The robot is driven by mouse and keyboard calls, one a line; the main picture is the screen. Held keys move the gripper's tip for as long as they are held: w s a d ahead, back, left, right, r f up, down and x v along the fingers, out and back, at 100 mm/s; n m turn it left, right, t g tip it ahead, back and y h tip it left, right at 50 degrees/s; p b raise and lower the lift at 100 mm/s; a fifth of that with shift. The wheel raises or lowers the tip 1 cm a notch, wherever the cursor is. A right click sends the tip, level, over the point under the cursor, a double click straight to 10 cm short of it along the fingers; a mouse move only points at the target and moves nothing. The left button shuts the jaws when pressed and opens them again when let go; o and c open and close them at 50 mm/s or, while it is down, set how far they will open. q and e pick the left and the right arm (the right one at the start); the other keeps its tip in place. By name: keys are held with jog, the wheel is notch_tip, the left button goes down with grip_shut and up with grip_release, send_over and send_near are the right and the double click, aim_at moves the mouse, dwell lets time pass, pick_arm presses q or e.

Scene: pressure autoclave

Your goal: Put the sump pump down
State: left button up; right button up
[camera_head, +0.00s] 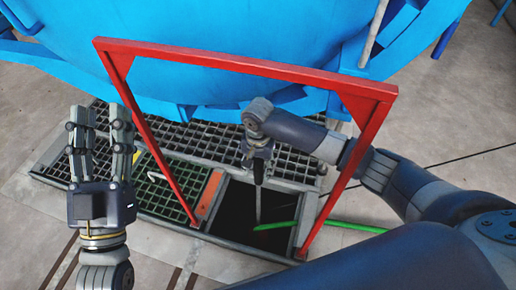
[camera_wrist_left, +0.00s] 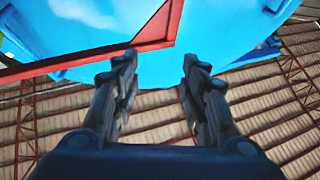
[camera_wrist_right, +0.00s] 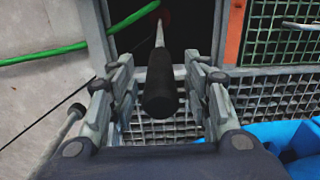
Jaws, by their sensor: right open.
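The sump pump shows as a black handle (camera_wrist_right: 161,88) on a thin pale rod (camera_wrist_right: 159,33) that runs down into the dark open pit (camera_wrist_right: 130,37). A dark red part (camera_wrist_right: 160,14) shows faintly near the rod's lower end; the rest is hidden in the dark. In the head view the rod (camera_head: 257,207) hangs upright below my right gripper (camera_head: 256,168). My right gripper is open, with its fingers (camera_wrist_right: 160,100) on either side of the handle and gaps visible. My left gripper (camera_head: 101,118) is open and empty, fingers pointing up, left of the red frame (camera_head: 250,67).
The red frame stands over the pit, and my right arm reaches in from the right. A green hose (camera_head: 345,226) runs into the pit. Grey and green gratings (camera_head: 165,183) and an orange strip (camera_head: 210,194) border it. A large blue vessel (camera_head: 220,70) stands behind.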

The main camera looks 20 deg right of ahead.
aim_at(258, 162)
notch_tip(258, 162, up, 4)
jog(key=shift+r+p, duration=0.2)
jog(key=shift+p, duration=0.65)
notch_tip(258, 162, up, 4)
jog(key=shift+r+p, duration=0.1)
jog(key=shift+p, duration=0.7)
pick_arm(q)
notch_tip(258, 162, down, 17)
jog(key=w+a+g+y, duration=0.1)
jog(key=a+g+y, duration=0.1)
jog(key=g, duration=0.7)
jog(key=shift+r+g+y, duration=0.2)
jog(key=shift+g+y, duration=0.2)
jog(key=shift+y, duration=0.3)
pick_arm(e)
jog(key=shift+r, duration=0.2)
pick_arm(q)
jog(key=shift+w+d, duration=0.1)
